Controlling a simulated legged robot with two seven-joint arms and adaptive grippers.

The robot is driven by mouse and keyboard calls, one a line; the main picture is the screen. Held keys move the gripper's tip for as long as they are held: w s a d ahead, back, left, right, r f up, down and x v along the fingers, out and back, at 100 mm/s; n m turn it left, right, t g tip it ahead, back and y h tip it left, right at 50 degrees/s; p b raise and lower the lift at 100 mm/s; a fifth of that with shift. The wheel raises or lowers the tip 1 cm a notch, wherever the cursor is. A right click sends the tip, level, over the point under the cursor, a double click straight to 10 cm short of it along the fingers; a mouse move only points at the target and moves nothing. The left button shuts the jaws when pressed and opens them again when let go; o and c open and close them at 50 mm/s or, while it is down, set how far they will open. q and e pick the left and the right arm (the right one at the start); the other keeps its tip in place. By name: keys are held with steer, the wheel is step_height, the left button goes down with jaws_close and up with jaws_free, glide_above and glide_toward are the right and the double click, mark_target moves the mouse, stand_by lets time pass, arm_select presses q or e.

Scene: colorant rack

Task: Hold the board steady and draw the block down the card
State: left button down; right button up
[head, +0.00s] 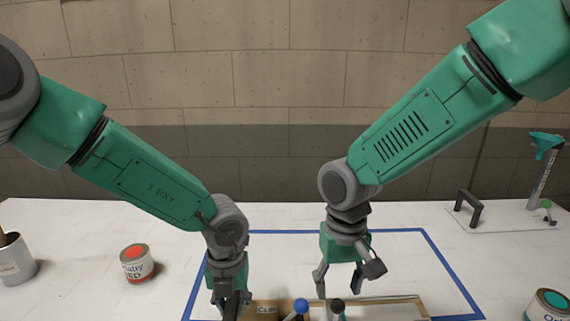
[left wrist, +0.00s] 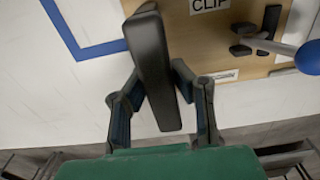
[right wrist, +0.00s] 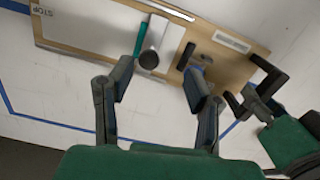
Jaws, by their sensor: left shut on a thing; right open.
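The tan board (right wrist: 240,62) lies on the table; its near part is cut off in the head view (head: 392,301). The white card (right wrist: 90,28) lies along it, with a STOP label at one end. A pale block (right wrist: 168,45), beside a teal strip and a dark round knob (right wrist: 148,60), sits at the card's other end. My left gripper (head: 232,300) is shut on a black bar (left wrist: 152,60) at the board's CLIP-labelled end; it also shows in the left wrist view (left wrist: 157,100). My right gripper (head: 338,286) is open and empty above the board, its fingers (right wrist: 158,82) apart.
A blue ball knob (head: 301,306) stands by the clip. Blue tape (head: 445,265) outlines the work area. A red paint can (head: 137,263) and grey pot (head: 14,260) stand left, a teal can (head: 548,305) right. A black-handled plate (head: 500,218) lies back right.

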mark_target(339, 300)
steer(key=shift+w+d+r+m, duration=0.2)
steer(key=shift+w+r+m, duration=0.15)
steer(key=shift+w, duration=0.15)
steer(key=shift+w+d+r+m, duration=0.2)
steer(key=shift+w+r+m, duration=0.15)
steer(key=shift+w, duration=0.1)
steer(key=shift+w+f, duration=0.1)
steer(key=shift+f, duration=0.1)
step_height(339, 300, down, 10)
steer(key=shift+r, duration=0.1)
jaws_close()
steer(key=shift+d, duration=0.1)
